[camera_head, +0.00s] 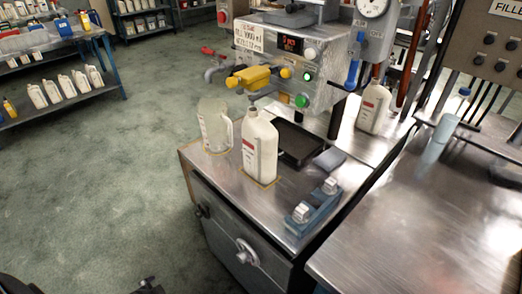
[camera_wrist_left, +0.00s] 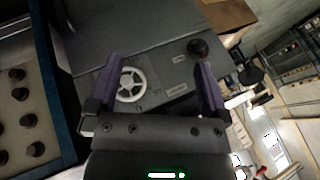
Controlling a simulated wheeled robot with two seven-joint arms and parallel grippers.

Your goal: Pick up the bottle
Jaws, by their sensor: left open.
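A white bottle (camera_head: 260,150) with a red and white label stands upright on the steel bench (camera_head: 215,172), below the filling machine (camera_head: 300,70). A clear pitcher (camera_head: 215,126) with a handle stands just left of it. My left gripper (camera_wrist_left: 157,90) is open in the left wrist view, with purple-edged fingers wide apart and nothing between them. Beyond the fingers is a grey cabinet front with a white handwheel (camera_wrist_left: 130,85) and a dark knob (camera_wrist_left: 198,48). I cannot make out the bottle in that view. My right gripper is not in view.
A black tray (camera_head: 300,143) lies right of the bottle, and a blue holder with metal caps (camera_head: 315,207) sits near the bench's right edge. Another white bottle (camera_head: 373,108) stands behind. A shelf of several white bottles (camera_head: 60,85) is at far left.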

